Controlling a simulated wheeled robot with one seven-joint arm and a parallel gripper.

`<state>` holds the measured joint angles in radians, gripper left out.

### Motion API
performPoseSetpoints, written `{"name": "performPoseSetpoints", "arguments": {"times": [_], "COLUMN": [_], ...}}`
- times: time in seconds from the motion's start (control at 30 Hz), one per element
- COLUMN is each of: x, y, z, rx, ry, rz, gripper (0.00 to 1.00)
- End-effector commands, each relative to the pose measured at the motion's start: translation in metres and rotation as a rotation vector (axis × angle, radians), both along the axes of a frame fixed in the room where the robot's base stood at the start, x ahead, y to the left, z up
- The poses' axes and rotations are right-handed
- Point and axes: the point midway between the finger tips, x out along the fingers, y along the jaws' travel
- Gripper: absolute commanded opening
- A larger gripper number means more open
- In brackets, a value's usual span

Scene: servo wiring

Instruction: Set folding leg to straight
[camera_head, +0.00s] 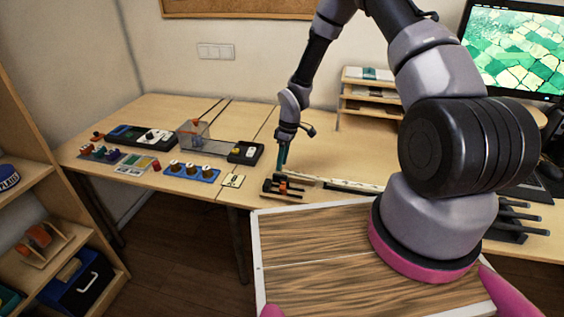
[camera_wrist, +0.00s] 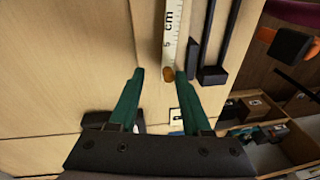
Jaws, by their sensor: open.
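My gripper (camera_head: 283,158) points down over the front part of the table. In the wrist view its two green fingers (camera_wrist: 159,73) are spread apart, with nothing held between them. A small dark device with orange parts (camera_head: 283,187) sits at the table's front edge, just below the gripper. In the wrist view, a white ruler strip (camera_wrist: 170,35) with a rounded brown end lies just ahead of the fingertips. Two dark bars (camera_wrist: 207,45) lie right of the ruler, roughly parallel to it. I cannot tell which part is the folding leg.
A blue board with knobs (camera_head: 190,172), a clear box (camera_head: 194,135) and a black box with a yellow button (camera_head: 245,152) stand left on the table (camera_head: 240,110). A shelf organizer (camera_head: 368,95) and monitor (camera_head: 515,48) are right. A wooden shelf (camera_head: 30,180) stands far left.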

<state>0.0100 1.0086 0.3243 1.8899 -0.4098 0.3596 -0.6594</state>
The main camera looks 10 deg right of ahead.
Motion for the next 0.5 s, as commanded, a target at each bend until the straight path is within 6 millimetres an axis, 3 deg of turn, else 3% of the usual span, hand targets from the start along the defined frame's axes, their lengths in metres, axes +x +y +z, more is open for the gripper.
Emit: {"name": "performPoseSetpoints", "arguments": {"times": [0.5], "x": [0.006], "y": [-0.016], "z": [0.089], "rx": [0.001], "ry": [-0.003], "rz": [-0.001], "gripper": [0.48]}}
